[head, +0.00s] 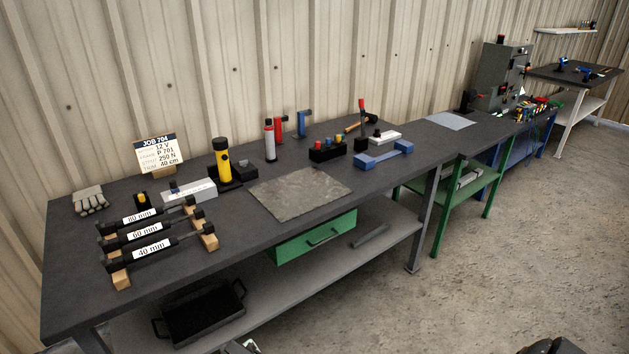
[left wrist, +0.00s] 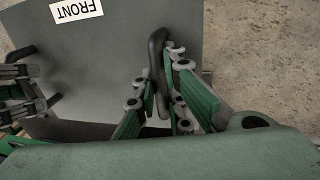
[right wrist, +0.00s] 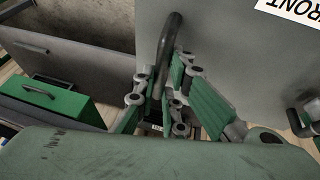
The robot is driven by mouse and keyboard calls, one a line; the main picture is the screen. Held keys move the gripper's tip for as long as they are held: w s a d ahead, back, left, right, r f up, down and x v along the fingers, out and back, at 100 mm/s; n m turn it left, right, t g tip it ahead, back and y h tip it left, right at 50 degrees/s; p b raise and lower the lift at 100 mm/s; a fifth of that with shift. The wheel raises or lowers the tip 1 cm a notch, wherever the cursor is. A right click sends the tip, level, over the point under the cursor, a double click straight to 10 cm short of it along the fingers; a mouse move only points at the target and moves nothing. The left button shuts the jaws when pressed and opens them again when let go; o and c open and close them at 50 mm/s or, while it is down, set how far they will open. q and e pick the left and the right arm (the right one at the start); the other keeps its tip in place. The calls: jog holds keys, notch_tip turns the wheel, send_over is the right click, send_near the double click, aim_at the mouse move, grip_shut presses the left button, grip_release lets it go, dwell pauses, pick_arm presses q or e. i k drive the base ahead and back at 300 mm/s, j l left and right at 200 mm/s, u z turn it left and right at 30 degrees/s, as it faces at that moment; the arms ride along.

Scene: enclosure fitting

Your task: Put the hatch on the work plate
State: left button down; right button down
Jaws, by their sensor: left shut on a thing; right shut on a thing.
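The hatch is a flat grey panel with a white FRONT label; it shows in the left wrist view (left wrist: 120,65) and in the right wrist view (right wrist: 220,35). It has two dark bar handles. My left gripper (left wrist: 156,90) is shut on one handle (left wrist: 156,50). My right gripper (right wrist: 163,90) is shut on the other handle (right wrist: 173,45). The hatch is not visible in the head view. The work plate appears to be the mottled grey sheet (head: 300,191) lying flat on the near bench, with nothing on it.
The near bench (head: 240,230) holds labelled bars (head: 148,232), a yellow flashlight (head: 222,158), a red-and-white canister (head: 269,140) and a blue handle-shaped part (head: 384,154) around the plate. A green drawer (head: 315,238) hangs below. Open concrete floor (head: 520,240) lies to the right.

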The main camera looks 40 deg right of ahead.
aim_at(300, 190)
jog(key=i+l, duration=0.1)
jog(key=l, duration=0.3)
jog(key=i+l, duration=0.1)
jog(key=l, duration=0.75)
jog(key=i+l, duration=0.15)
jog(key=l, duration=0.25)
